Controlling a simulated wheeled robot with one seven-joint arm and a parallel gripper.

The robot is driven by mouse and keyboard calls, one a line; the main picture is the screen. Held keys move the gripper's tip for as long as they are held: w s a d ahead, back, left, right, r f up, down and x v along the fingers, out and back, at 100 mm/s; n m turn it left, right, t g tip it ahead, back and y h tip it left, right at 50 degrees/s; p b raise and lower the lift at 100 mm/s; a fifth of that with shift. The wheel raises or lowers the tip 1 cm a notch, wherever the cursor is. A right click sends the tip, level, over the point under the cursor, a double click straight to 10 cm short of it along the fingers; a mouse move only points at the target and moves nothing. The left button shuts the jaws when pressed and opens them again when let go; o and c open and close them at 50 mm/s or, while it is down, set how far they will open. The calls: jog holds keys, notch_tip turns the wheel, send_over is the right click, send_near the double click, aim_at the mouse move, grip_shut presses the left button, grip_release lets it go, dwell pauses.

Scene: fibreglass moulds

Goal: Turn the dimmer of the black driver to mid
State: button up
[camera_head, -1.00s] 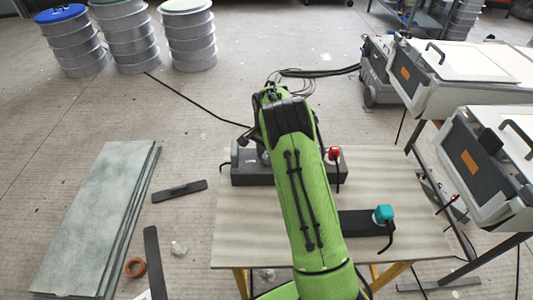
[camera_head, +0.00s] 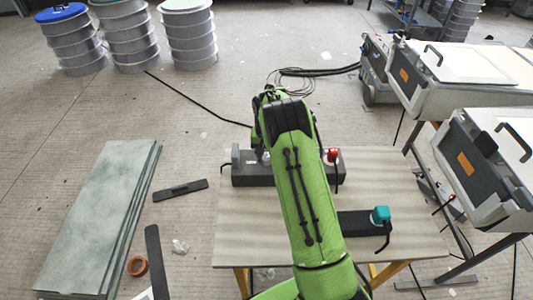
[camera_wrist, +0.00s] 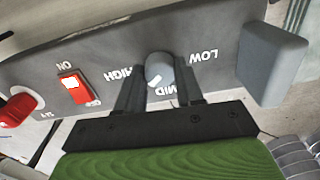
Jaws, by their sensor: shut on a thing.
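The dark driver box (camera_head: 250,176) lies at the back of the table, partly hidden behind my green arm. In the wrist view its grey face (camera_wrist: 225,75) appears upside down, with LOW, MID and HIGH lettered around a round grey dimmer knob (camera_wrist: 160,68). The knob's white mark points down-left in the picture, between HIGH and MID. My gripper (camera_wrist: 160,85) is shut on the knob, one dark finger on each side. In the head view my gripper's fingertips are hard to make out.
A red lit switch (camera_wrist: 73,87) and red plug (camera_wrist: 17,110) are on the same face. A grey block (camera_wrist: 272,62) juts out beside LOW. Another black box with a teal plug (camera_head: 380,215) lies on the table (camera_head: 290,225). Flat boards (camera_head: 100,215) lie left.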

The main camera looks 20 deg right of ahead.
aim_at(267, 157)
jog(key=n, duration=0.5)
jog(key=shift+n, duration=0.3)
jog(key=n, duration=0.4)
jog(key=shift+n+p, duration=0.3)
jog(key=o, duration=1)
jog(key=shift+o, duration=0.2)
notch_tip(267, 157, up, 16)
jog(key=p, duration=0.3)
jog(key=shift+p, duration=0.35)
jog(key=shift+f, duration=0.1)
